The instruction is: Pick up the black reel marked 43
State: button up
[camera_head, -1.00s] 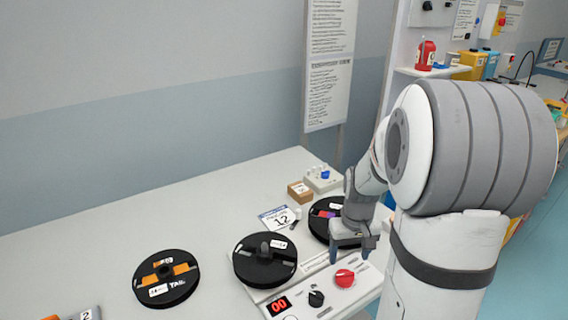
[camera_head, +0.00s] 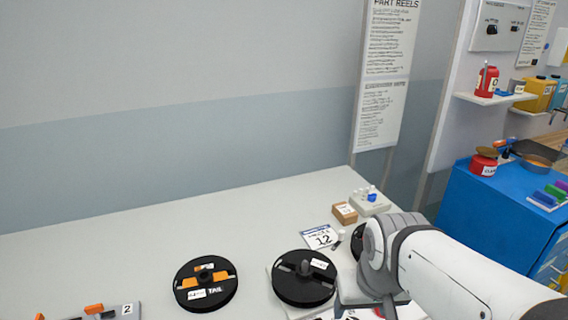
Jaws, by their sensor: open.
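Three black reels are on the white table. The left reel (camera_head: 207,284) lies flat, with orange parts and a label that reads TAIL. The middle reel (camera_head: 303,288) sits on the rewind station, with a dark knob at its centre. The right reel (camera_head: 357,243) is mostly hidden behind my arm. I cannot read a 43 on any of them. My gripper (camera_head: 366,308) is low at the bottom edge, right of the middle reel, partly cut off. It is open, and I see nothing held in it.
A card marked 12 (camera_head: 320,237), a small brown box (camera_head: 345,212) and a white block with blue knobs (camera_head: 370,203) stand behind the reels. A holder marked 2 (camera_head: 128,309) is at bottom left. A blue cabinet (camera_head: 495,220) stands right. The table's left rear is clear.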

aim_at(299, 290)
jog(key=u, duration=2.05)
jog(key=k, duration=0.95)
jog(key=z, duration=0.85)
jog(key=i, duration=1)
